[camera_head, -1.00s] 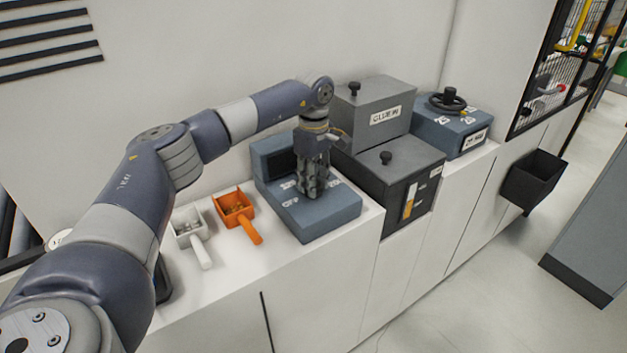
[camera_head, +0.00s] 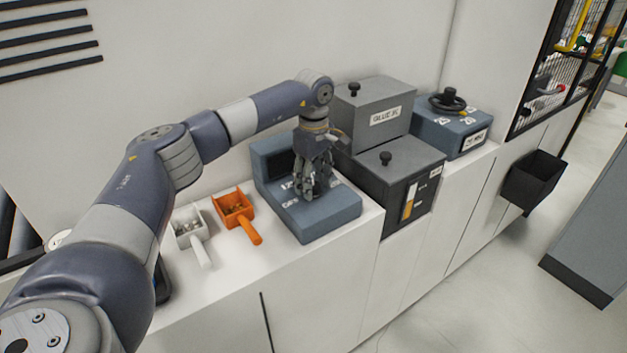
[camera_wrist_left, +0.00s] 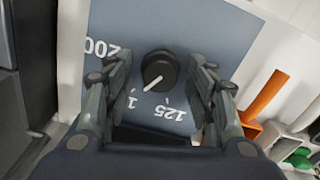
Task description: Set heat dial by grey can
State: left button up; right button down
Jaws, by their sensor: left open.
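The heat dial (camera_wrist_left: 158,70) is a round black knob with a white pointer line on a blue-grey box (camera_head: 330,222). In the left wrist view, the pointer aims down-left at a mark whose number is partly hidden; 125 shows beside it and 200 at the left. My left gripper (camera_head: 312,196) is over the box top, pointing down. In the left wrist view its open fingers (camera_wrist_left: 162,80) stand on either side of the dial, with visible gaps. The gripper hides the dial in the head view. I cannot make out a grey can. My right gripper is out of view.
A pale grey scoop (camera_head: 188,228) and an orange scoop (camera_head: 233,208), both with small contents, lie left of the box. Grey glue units (camera_head: 398,182) stand close on its right. Another blue-grey box with a handwheel (camera_head: 447,100) is farther right. The counter front is clear.

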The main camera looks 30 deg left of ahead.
aim_at(314, 185)
pick_arm(q)
notch_tip(314, 185, up, 12)
dwell(0.5)
dwell(0.4)
